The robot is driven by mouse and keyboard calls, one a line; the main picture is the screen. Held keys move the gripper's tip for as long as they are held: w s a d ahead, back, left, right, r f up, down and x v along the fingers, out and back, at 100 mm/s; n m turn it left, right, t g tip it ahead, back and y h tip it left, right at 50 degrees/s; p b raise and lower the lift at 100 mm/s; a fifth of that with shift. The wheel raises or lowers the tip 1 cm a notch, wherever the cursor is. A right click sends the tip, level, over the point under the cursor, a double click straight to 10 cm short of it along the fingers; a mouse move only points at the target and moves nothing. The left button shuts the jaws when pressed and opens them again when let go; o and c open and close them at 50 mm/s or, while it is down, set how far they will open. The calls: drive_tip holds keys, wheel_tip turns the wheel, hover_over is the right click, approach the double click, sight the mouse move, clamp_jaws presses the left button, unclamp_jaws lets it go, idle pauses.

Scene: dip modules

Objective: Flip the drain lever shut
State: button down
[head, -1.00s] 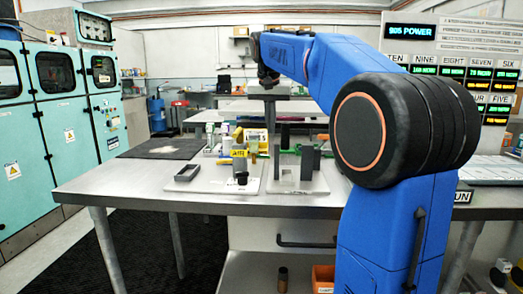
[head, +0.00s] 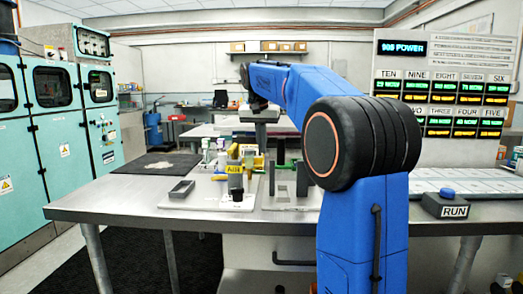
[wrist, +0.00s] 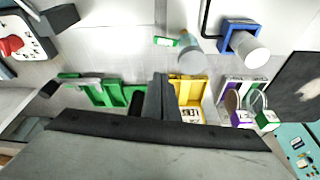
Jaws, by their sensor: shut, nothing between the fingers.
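My gripper (wrist: 161,98) shows in the wrist view as two dark fingers held together, with nothing between them. It hangs over a green fixture (wrist: 108,93) on the left and a yellow fixture (wrist: 188,95) on the right. In the head view my blue arm reaches to the back over the table, and the fingers cannot be made out. I cannot clearly pick out the drain lever. A red knob on a white panel (wrist: 12,45) is at the wrist view's upper left.
A RUN box with a blue button (head: 449,203) is at the right. A blue holder with a white cylinder (wrist: 248,45) is at the wrist view's upper right. Teal cabinets line the left.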

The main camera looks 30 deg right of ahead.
sight(258, 173)
drive_tip(key=x, duration=0.7)
drive_tip(key=shift+f, duration=0.3)
drive_tip(key=shift+s+a+f, duration=0.1)
drive_tip(key=shift+a+f, duration=0.05)
drive_tip(key=shift+f, duration=0.1)
drive_tip(key=shift+s+a+r, duration=0.15)
drive_tip(key=shift+s+a, duration=0.4)
drive_tip(key=shift+s, duration=0.05)
drive_tip(key=shift+s+a+r, duration=0.15)
drive_tip(key=shift+s+a, duration=0.45)
drive_tip(key=shift+s, duration=0.05)
drive_tip(key=shift+s, duration=0.1)
drive_tip(key=m, duration=0.1)
drive_tip(key=s+m+g, duration=0.1)
drive_tip(key=m, duration=0.1)
drive_tip(key=a+m, duration=0.1)
drive_tip(key=m, duration=0.1)
drive_tip(key=shift+s+h, duration=0.25)
drive_tip(key=shift+h, duration=0.15)
drive_tip(key=m, duration=0.2)
drive_tip(key=s+a+m+g, duration=0.1)
drive_tip(key=m, duration=0.1)
drive_tip(key=shift+s+a+g, duration=0.1)
drive_tip(key=shift+a+g, duration=0.05)
drive_tip(key=shift+g, duration=0.15)
